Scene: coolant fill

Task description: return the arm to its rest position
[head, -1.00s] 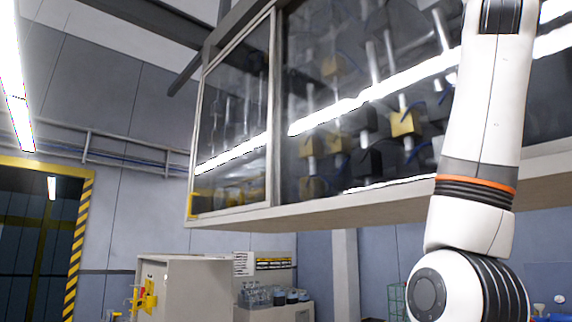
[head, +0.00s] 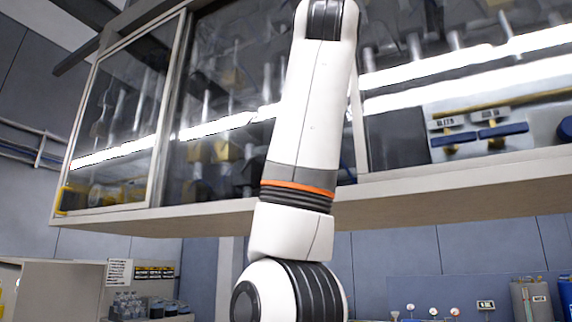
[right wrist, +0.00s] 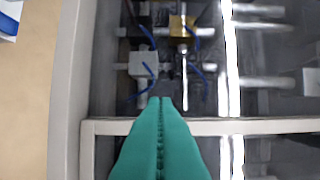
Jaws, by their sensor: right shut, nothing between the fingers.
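My arm (head: 308,130), white with an orange ring, rises through the middle of the head view in front of a glass-fronted cabinet. Its gripper is outside the head view. In the right wrist view my right gripper (right wrist: 161,104) has teal fingers pressed together with nothing between them. The fingers point at the glass and pale frame of the cabinet; I cannot tell how far they are from it. My left gripper is in neither view.
The glass-fronted cabinet (head: 330,207) spans the head view, with fittings and blue-handled valves (head: 502,131) behind the glass. Below stand a beige cabinet (head: 62,290), several bottles (head: 128,305) and a grey cylinder (head: 531,300). Blue-grey wall panels (head: 395,262) show under the cabinet.

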